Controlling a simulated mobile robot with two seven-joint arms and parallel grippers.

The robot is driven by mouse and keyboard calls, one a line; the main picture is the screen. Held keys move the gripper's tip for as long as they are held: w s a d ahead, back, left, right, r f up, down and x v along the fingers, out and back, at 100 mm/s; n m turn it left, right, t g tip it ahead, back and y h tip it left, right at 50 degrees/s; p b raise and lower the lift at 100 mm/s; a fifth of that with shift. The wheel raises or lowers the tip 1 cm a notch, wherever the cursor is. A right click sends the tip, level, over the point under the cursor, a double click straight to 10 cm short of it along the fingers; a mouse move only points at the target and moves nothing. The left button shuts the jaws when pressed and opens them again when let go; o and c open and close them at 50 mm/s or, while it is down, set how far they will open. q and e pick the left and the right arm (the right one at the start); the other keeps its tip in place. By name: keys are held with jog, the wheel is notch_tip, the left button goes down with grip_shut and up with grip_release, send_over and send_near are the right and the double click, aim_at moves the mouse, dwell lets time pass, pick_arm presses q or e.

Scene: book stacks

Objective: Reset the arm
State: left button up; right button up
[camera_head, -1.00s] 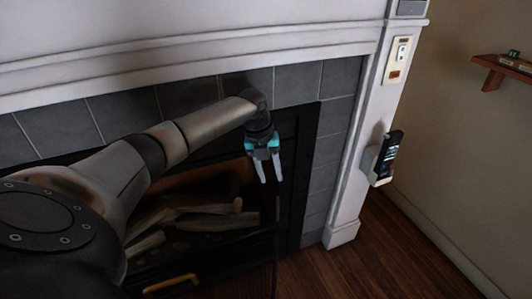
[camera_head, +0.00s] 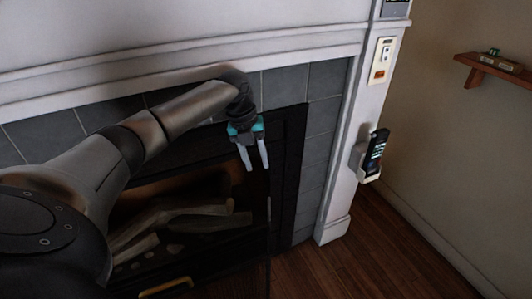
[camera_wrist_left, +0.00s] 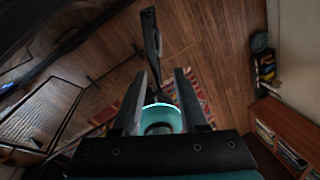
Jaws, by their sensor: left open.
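My left arm reaches in from the left across the front of the fireplace. My left gripper (camera_head: 252,156) is open and empty, its fingers pointing down in front of the fireplace's dark frame. In the left wrist view the gripper's two fingers (camera_wrist_left: 168,92) stand apart with nothing gripped between them. My right gripper is not in view.
The fireplace holds logs (camera_head: 190,220) behind a dark opening. A phone in a holder (camera_head: 372,157) is mounted on the white pillar (camera_head: 338,205). A wooden shelf (camera_head: 492,68) is on the right wall. The wooden floor (camera_head: 370,255) at lower right looks clear.

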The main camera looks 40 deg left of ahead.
pick_arm(q)
jog(key=shift+d, duration=0.1)
